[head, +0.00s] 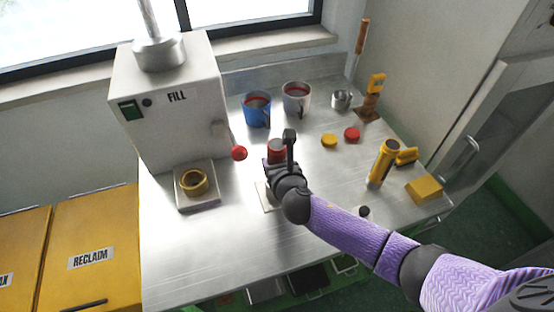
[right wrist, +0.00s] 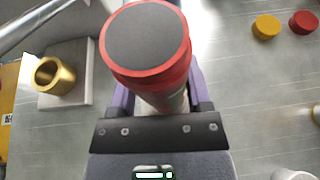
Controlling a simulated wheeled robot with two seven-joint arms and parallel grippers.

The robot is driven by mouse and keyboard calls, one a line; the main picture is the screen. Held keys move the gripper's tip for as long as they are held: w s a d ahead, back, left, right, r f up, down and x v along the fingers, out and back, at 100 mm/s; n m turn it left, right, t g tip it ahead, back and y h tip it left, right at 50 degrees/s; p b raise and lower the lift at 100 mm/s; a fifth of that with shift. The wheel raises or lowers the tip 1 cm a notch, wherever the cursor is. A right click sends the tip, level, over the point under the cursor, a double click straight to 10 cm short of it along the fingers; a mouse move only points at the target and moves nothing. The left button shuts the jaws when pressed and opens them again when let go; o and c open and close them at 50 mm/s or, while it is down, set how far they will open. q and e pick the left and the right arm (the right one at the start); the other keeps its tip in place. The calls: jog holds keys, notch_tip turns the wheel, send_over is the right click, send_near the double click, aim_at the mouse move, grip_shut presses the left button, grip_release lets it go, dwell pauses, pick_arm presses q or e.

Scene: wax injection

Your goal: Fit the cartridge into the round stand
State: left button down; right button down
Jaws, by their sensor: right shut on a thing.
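The cartridge (head: 276,150) has a red band and a dark flat end cap, with a greyish body showing below it in the right wrist view (right wrist: 150,45). My right gripper (head: 279,164) is shut on it, one finger on each side, and holds it near the middle of the table. The cartridge's lower end is hidden by my gripper. The round stand (head: 194,182) is a brass ring with an open, empty bore on a square grey base, left of the cartridge. It also shows at the left of the right wrist view (right wrist: 54,75). My left gripper is not in view.
The white FILL machine (head: 165,100) stands behind the stand, its red-knobbed lever (head: 239,153) sticking out right. A blue mug (head: 257,110) and a grey mug (head: 296,97) stand behind. Yellow (head: 329,140) and red (head: 352,134) discs lie right. The front-left table is clear.

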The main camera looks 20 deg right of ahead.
jog(key=shift+f+b, duration=0.4)
jog(key=shift+f, duration=0.15)
jog(key=shift+f, duration=0.2)
jog(key=shift+f+b, duration=0.3)
jog(key=shift+b, duration=0.1)
grip_release()
jog(key=shift+s, duration=0.1)
